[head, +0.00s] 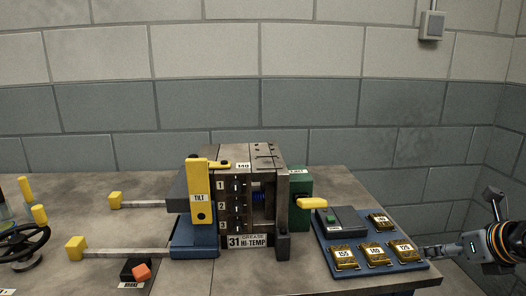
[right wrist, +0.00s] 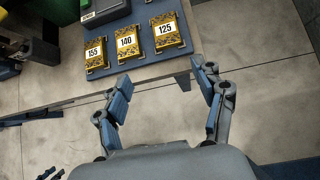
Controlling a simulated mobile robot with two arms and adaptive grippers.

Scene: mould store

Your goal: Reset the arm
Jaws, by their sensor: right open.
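My right gripper (right wrist: 163,85) is open and empty in the right wrist view, its two fingers spread over the floor just off the table's edge. In the head view the right gripper (head: 436,252) is at the right edge, beside the corner of the blue tray (head: 412,266). My right arm (head: 505,245) comes in from the right and is partly cut off by the picture. No object is between the fingers.
The table (head: 345,187) holds a mould machine (head: 262,155) with a yellow TILT lever (head: 200,190). Gold blocks labelled 155 (head: 343,257), 140 (head: 374,255) and 125 (head: 404,251) lie on the tray. A black handwheel (head: 22,243) stands at left. Floor right of the table is clear.

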